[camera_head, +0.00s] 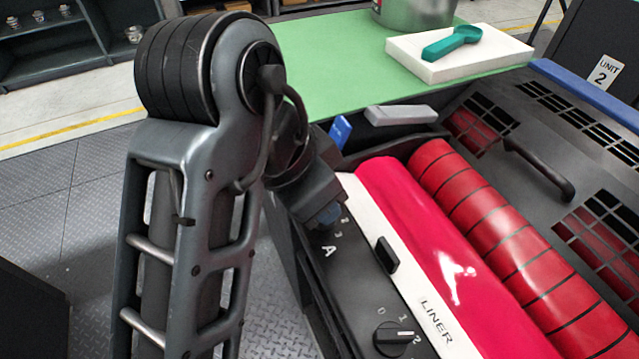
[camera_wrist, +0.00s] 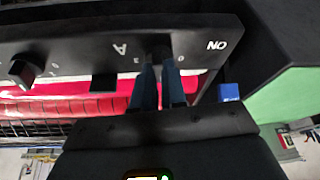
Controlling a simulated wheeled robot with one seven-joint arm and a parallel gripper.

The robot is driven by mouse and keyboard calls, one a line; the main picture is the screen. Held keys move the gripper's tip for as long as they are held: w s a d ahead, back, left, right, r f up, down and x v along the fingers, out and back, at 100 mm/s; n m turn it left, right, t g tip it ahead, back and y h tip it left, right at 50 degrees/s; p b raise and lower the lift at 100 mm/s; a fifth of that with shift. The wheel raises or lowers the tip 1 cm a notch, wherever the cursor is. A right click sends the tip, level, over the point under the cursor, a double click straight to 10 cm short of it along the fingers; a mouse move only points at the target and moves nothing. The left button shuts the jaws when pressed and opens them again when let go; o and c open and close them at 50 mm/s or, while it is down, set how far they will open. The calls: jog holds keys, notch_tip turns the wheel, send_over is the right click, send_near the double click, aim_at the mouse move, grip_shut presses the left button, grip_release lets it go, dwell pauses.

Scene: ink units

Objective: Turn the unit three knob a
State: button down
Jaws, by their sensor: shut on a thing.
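The ink unit's black control panel (camera_head: 355,278) runs along the near side of the red rollers. My gripper (camera_head: 328,213) is at the panel's far end, beside the printed letter A and the digits 2 and 3. In the wrist view my gripper's two blue-grey fingers (camera_wrist: 159,72) reach to the panel next to the A and close around knob A (camera_wrist: 158,52). The knob is mostly hidden between the fingers, so its pointer cannot be read. In the head view my arm and gripper cover it.
A second knob (camera_head: 397,338) with a 0-1-2 scale and a black switch (camera_head: 387,254) sit nearer on the panel. A green table (camera_head: 325,60) with a white block (camera_head: 460,65) and teal scoop (camera_head: 452,42) lies behind.

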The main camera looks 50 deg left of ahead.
jog(key=shift+d+n+y+p, duration=0.1)
jog(key=shift+n+y+p, duration=0.5)
jog(key=shift+n, duration=0.6)
jog(key=c, duration=1.2)
grip_release()
jog(key=shift+p+v, duration=2.3)
jog(key=shift+v, duration=1.6)
